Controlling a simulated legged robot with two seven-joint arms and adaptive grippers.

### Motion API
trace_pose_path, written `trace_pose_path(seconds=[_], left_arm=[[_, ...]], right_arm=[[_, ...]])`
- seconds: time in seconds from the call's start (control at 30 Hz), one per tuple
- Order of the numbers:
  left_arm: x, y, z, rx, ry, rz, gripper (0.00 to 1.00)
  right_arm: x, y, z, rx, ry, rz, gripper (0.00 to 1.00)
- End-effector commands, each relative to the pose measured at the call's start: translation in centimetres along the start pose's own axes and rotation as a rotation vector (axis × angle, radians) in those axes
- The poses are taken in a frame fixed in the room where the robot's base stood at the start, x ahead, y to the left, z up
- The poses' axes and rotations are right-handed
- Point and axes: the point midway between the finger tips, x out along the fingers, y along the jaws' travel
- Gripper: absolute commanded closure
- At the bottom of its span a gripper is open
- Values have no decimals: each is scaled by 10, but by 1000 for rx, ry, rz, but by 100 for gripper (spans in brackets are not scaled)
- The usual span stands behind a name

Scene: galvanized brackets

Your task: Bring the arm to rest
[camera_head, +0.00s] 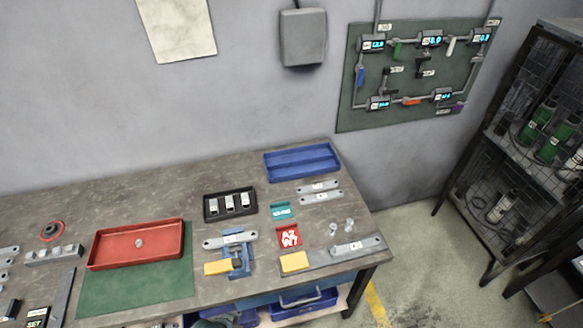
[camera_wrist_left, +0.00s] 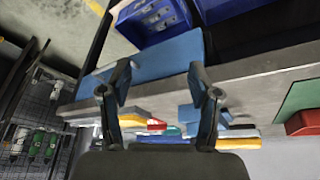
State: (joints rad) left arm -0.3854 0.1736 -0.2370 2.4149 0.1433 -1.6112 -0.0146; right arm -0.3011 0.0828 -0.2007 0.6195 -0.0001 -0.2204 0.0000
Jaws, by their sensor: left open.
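My left gripper (camera_wrist_left: 160,78) shows in the left wrist view with its two dark fingers spread apart and nothing between them. Beyond the fingers are the bench's front edge (camera_wrist_left: 260,62) and a blue panel (camera_wrist_left: 165,62); the picture looks upside down. The gripper seems to be in front of the bench; its exact distance is unclear. I cannot make out either gripper in the head view. On the bench (camera_head: 130,195), a galvanized bracket (camera_head: 230,240) lies across a blue fixture (camera_head: 238,262). Another bracket (camera_head: 357,246) lies near the right corner.
A red tray (camera_head: 105,262) holding a small part sits on a green mat (camera_head: 140,297). A black tray (camera_head: 207,214) and an empty-looking blue tray (camera_head: 300,172) stand behind. Blue bins (camera_head: 305,308) sit under the bench. A dark wire rack (camera_head: 490,150) stands right, with floor between.

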Motion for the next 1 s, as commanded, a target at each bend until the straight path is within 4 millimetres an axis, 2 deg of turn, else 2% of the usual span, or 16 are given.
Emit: trace_pose_path(seconds=[0.03, 0.23, 0.3, 0.47, 0.67, 0.77, 0.83, 0.9, 1.0], left_arm=[[-2, -7, 16, -38, -19, -27, 38], [-14, -40, 73, -162, -86, -160, 38], [12, -41, 72, -153, -91, -152, 38], [62, -44, 83, -150, -111, -146, 38], [136, -46, 114, -147, -144, -137, 38], [180, -46, 143, -145, -167, -131, 38], [214, -46, 172, -143, -186, -127, 38], [246, -44, 207, -140, -206, -123, 38], [281, -39, 262, -135, -235, -116, 38]], right_arm=[[0, 2, 0, 0, 0, 3, 49], [0, 7, 1, 0, -1, 8, 49], [0, 6, -1, 0, 2, 8, 49], [0, 1, -2, 2, 3, 1, 49], [0, -10, -4, 6, 6, -11, 49], [0, -10, -4, 5, 5, -11, 49], [0, -8, -4, 4, 5, -9, 49], [0, -6, -3, 3, 4, -7, 49], [0, -3, -2, 1, 3, -3, 49]])
